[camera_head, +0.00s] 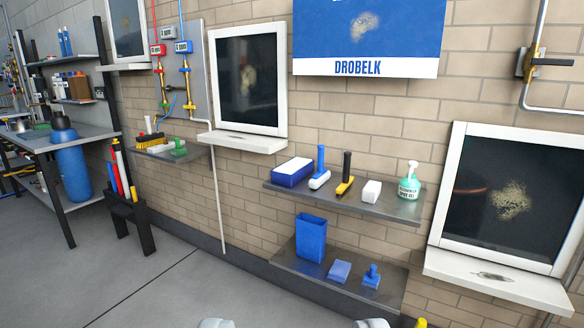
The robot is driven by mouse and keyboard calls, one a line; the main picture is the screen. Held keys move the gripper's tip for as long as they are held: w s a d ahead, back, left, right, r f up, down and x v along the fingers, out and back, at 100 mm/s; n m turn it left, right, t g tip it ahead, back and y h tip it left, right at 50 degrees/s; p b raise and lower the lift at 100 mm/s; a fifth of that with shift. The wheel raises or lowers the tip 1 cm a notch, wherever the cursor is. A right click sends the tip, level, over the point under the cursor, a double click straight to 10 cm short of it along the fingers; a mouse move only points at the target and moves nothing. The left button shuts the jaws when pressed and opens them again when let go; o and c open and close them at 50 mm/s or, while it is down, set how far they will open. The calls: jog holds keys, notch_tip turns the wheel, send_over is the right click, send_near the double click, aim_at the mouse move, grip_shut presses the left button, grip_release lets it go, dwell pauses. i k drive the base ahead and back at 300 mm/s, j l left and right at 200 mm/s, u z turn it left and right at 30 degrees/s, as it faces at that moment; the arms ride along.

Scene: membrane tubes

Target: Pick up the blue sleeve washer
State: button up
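What looks like the blue sleeve washer (320,168) stands upright on the upper grey shelf (405,209). It has a blue handle and a white and blue head. It stands between a blue and white box (293,173) and a black-handled yellow tool (345,175). My gripper (291,323) shows only as two pale tips at the bottom edge. They are wide apart with nothing seen between them, so it looks open. It is well short of the shelf.
The lower shelf (300,268) holds a blue bin (311,238), a blue pad (339,271) and a small blue handled tool (371,277). A white-framed window (512,200) is at right.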

aim_at(322, 174)
jog(key=i+l, duration=0.25)
jog(key=i, duration=0.25)
jog(key=i+l+u, duration=0.1)
jog(key=i, duration=0.4)
jog(key=i+l, duration=0.35)
jog(key=i, duration=0.15)
jog(key=i+l+u, duration=0.1)
jog(key=i+l, duration=0.2)
jog(key=i, duration=0.15)
